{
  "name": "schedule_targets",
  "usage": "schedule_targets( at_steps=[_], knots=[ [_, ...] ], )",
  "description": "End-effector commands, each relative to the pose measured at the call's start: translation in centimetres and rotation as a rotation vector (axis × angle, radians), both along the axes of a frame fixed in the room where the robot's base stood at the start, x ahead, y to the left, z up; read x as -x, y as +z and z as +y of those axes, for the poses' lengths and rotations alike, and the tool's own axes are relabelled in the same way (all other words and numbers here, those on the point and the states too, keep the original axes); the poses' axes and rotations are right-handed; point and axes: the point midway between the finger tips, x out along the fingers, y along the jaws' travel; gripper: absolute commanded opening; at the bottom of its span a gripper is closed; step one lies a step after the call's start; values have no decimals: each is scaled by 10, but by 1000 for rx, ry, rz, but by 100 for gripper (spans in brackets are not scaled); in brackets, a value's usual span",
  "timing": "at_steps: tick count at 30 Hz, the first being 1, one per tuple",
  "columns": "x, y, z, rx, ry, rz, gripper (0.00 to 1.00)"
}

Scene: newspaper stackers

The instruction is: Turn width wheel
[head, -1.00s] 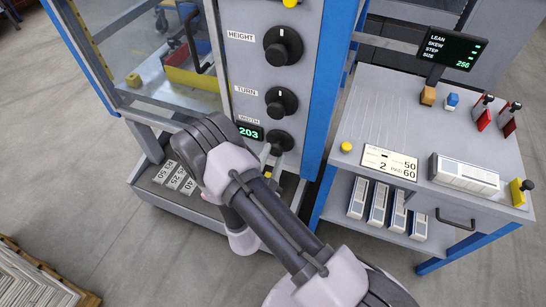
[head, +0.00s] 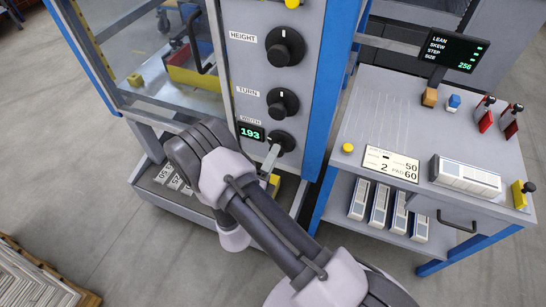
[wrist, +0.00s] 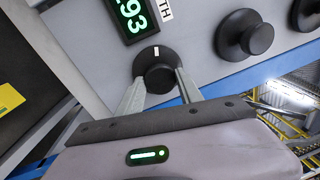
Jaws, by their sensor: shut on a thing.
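The width wheel (head: 282,141) is a black round knob, lowest of three on the grey machine panel. Its display (head: 251,131) reads 193 in green. My gripper (head: 272,157) reaches it from below in the head view, partly hidden by my arm. In the wrist view my gripper (wrist: 161,82) has its two fingers on either side of the width wheel (wrist: 157,68), shut on it. A white mark on the knob points up toward the panel's display in that view.
Above are the TURN knob (head: 282,102) and HEIGHT knob (head: 285,46). To the right stands a grey bench (head: 385,110) with a LEAN, SKEW, STEP, SIZE screen (head: 453,49) and a card (head: 391,164).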

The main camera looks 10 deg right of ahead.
Motion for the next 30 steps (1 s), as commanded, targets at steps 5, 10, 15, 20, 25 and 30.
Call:
schedule_targets(
  at_steps=[5, 10, 15, 20, 25, 30],
  knots=[
    [-1, 1, 0, -82, -1, -62, 2],
    [-1, 1, 0, -137, -1, -102, 2],
    [-1, 2, 0, -165, -2, -122, 2],
    [-1, 2, 0, -175, -1, -130, 2],
    [-1, 2, 0, -176, -1, -130, 2],
    [-1, 2, 0, -176, -1, -130, 2]
  ],
)
